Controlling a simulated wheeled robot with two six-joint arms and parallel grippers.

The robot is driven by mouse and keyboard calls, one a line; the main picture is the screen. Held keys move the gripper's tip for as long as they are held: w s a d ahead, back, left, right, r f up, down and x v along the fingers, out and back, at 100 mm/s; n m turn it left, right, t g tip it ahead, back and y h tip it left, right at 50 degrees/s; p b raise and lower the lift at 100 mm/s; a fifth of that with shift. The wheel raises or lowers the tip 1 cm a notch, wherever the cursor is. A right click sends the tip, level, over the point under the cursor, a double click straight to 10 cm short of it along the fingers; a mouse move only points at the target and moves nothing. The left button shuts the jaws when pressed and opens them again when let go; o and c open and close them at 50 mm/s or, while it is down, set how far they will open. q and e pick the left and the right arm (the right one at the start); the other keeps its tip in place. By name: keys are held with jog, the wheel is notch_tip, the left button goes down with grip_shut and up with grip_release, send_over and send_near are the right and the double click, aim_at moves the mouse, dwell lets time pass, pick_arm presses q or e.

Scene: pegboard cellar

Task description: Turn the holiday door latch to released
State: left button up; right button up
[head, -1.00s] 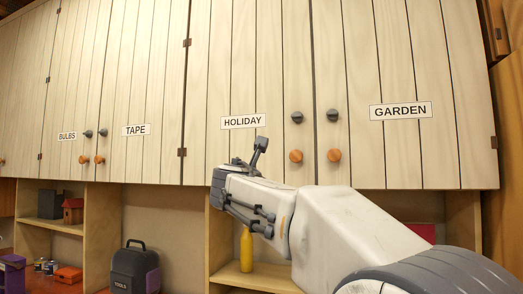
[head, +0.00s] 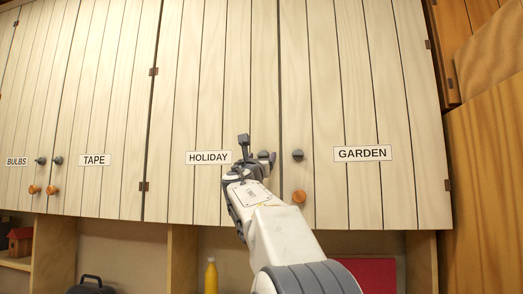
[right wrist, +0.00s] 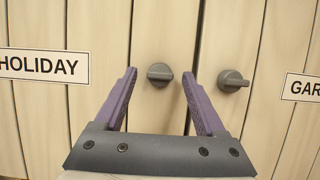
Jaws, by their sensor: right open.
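The holiday door (head: 210,110) is a pale plank door with a HOLIDAY label (head: 208,157). Its dark grey latch (right wrist: 159,74) shows in the right wrist view as a round knob with a roughly level ridge. In the head view the latch (head: 264,154) is partly hidden by my gripper. My right gripper (right wrist: 159,76) is open, its purple fingers on either side of the latch in the picture, with nothing gripped. Whether the fingertips touch the door is unclear. In the head view my right gripper (head: 250,152) is just left of the latch. My left gripper is out of view.
The GARDEN door's grey latch (head: 298,155) sits close to the right, with an orange knob (head: 299,197) below. The TAPE door (head: 100,110) is to the left. Below are open shelves with a yellow bottle (head: 211,275).

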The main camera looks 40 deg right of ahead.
jog(key=shift+w+d+r, duration=0.1)
jog(key=shift+w+d, duration=0.05)
jog(key=shift+d, duration=0.05)
grip_shut()
